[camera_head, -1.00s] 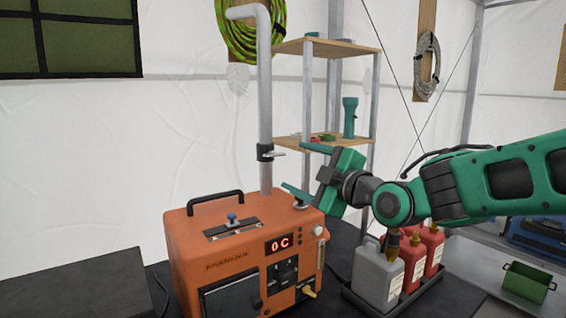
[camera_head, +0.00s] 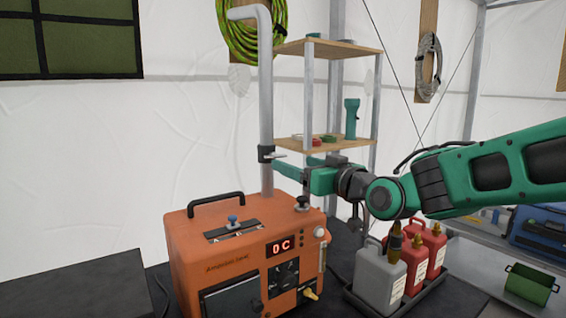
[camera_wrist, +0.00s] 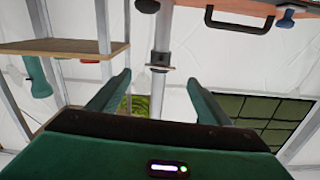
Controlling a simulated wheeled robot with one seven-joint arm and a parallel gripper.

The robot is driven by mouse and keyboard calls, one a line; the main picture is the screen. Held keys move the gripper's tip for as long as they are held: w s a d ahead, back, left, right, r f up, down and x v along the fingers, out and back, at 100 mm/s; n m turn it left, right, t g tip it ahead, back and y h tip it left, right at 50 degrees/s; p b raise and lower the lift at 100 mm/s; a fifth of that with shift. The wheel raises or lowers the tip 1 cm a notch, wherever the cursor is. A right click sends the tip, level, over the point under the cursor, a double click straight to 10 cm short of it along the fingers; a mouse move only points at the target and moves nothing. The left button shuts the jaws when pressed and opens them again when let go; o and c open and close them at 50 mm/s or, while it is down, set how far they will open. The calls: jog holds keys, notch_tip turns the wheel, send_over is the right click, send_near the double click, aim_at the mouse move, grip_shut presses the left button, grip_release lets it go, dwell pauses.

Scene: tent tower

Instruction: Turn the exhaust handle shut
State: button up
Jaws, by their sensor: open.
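The exhaust pipe (camera_head: 265,100) is a grey tube rising from the orange heater (camera_head: 235,255) and bending left at its top. A dark clamp with a small light exhaust handle (camera_head: 275,156) sits low on the pipe, the handle pointing right. My green gripper (camera_head: 288,169) is open just right of the pipe, its fingers level with or slightly below the handle. In the wrist view the pipe and the handle (camera_wrist: 160,68) show upside down, ahead of and between the two open fingers (camera_wrist: 155,85). Nothing is between the fingertips that I can see touching them.
A shelf unit (camera_head: 325,143) with a teal flashlight (camera_head: 351,118) stands behind my gripper. Grey and red bottles (camera_head: 381,275) stand in a tray below my arm. The heater's carry handle (camera_head: 215,200) and a dark knob (camera_head: 303,203) are below. Space left of the pipe is free.

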aim_at(278, 157)
jog(key=x, duration=0.7)
jog(key=shift+w+a, duration=0.25)
jog(key=shift+w, duration=0.1)
